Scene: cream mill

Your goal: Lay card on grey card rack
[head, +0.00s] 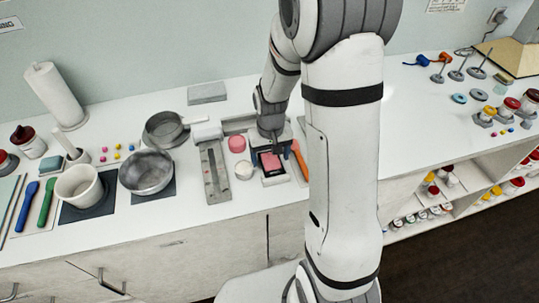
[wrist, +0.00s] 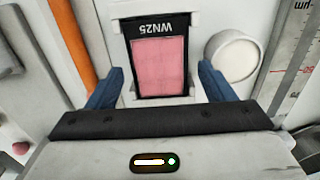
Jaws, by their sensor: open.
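The card (wrist: 159,66) has a pink face, a black border and the marking WN25. It lies flat, face up, on a pale grey holder (wrist: 120,9) that looks like the card rack; its edges show around the card. My gripper (wrist: 162,88) is open, with one blue finger on each side of the card's near end and gaps between fingers and card. In the head view the card (head: 271,162) shows under my gripper (head: 268,152); my arm hides part of the area to the right.
An orange strip (wrist: 72,40) lies left of the card in the wrist view, and a round white pot (wrist: 233,56) stands close on the right. A grey ruled plate (head: 214,171), a pink round piece (head: 237,144) and a metal bowl (head: 147,172) are nearby on the counter.

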